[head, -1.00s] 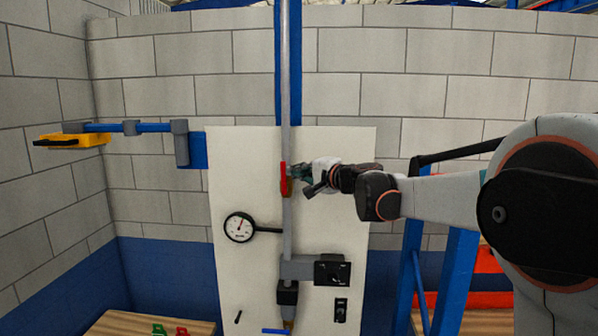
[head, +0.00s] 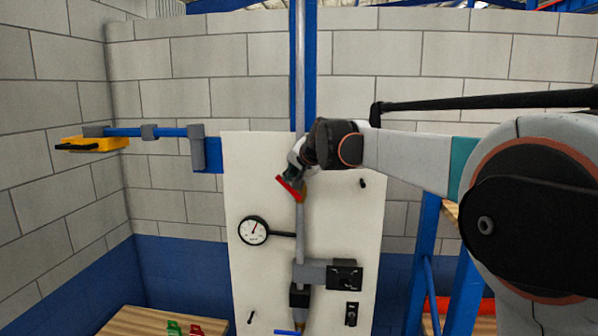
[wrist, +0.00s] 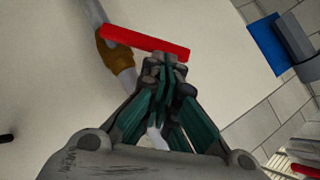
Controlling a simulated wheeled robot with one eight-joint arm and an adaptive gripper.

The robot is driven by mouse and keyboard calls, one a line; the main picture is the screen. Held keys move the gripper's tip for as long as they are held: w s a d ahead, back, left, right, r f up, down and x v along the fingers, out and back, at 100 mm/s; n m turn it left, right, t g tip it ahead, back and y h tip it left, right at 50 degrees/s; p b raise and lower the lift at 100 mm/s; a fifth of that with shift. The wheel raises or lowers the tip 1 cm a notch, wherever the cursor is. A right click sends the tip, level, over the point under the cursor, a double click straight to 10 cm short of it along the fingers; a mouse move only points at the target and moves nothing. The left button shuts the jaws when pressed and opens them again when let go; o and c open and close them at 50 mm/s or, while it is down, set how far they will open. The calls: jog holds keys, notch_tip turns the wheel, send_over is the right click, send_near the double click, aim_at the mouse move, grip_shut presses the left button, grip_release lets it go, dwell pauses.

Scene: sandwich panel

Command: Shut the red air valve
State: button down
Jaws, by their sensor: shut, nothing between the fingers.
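The red valve handle (head: 287,187) is tilted across the grey pipe (head: 300,237), its free end up and to the left of the brass valve body (head: 300,193). In the wrist view, the red handle (wrist: 150,42) runs from the brass body (wrist: 118,52) to just past my fingertips. My gripper (head: 289,177) is shut and empty. In the wrist view, my closed fingertips (wrist: 167,62) are right at the side of the handle's free end, seemingly touching it. Part of the valve is hidden behind my wrist in the head view.
A white panel (head: 250,290) carries the pipe, a round gauge (head: 253,230) and a black box (head: 345,276). A blue arm with a yellow-handled end (head: 91,144) juts out at left. A blue frame (head: 421,260) stands at right.

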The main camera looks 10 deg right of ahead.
aim_at(277, 180)
jog(key=a+h, duration=0.1)
jog(key=a+f+n+g+h, duration=0.1)
jog(key=w+a+n+h, duration=0.1)
jog(key=shift+a+f+g+h, duration=0.15)
jog(key=shift+f+g+h, duration=0.2)
jog(key=shift+g+h, duration=0.05)
jog(key=shift+w+a+f+n+h, duration=0.15)
jog(key=shift+a+f+n+h, duration=0.15)
jog(key=shift+n+h, duration=0.15)
jog(key=shift+a+f, duration=0.1)
jog(key=shift+f, duration=0.25)
jog(key=shift+w+a+f, duration=0.1)
jog(key=shift+r, duration=0.5)
jog(key=w+r+v, duration=0.2)
jog(key=v, duration=1)
jog(key=shift+a, duration=0.15)
